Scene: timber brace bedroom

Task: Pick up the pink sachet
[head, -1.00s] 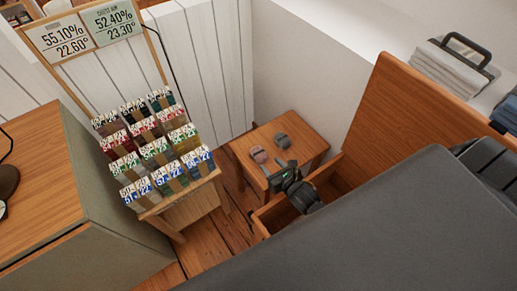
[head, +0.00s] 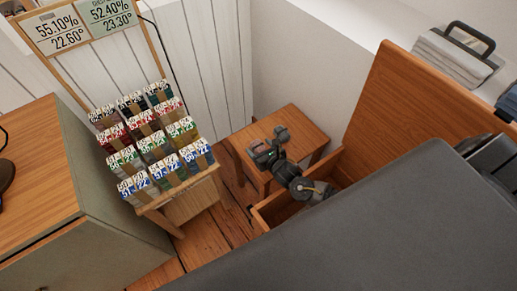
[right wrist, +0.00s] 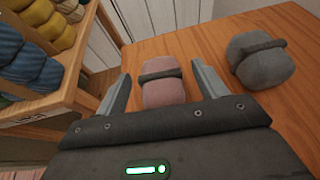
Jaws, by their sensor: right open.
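The pink sachet (right wrist: 163,83) lies on the small wooden table, with a dark band around it. In the right wrist view it sits between the two fingers of my right gripper (right wrist: 158,88), which is open, with a gap to the finger on each side. In the head view my right gripper (head: 264,150) is over the small table and hides the pink sachet. My left gripper is not in view.
A grey sachet (right wrist: 260,60) with a dark band lies right of the pink one on the small table (head: 305,127). An open wooden drawer (head: 265,215) is below the arm. A rack (right wrist: 62,88) of rolled items stands left. A dark grey surface (head: 370,235) fills the front.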

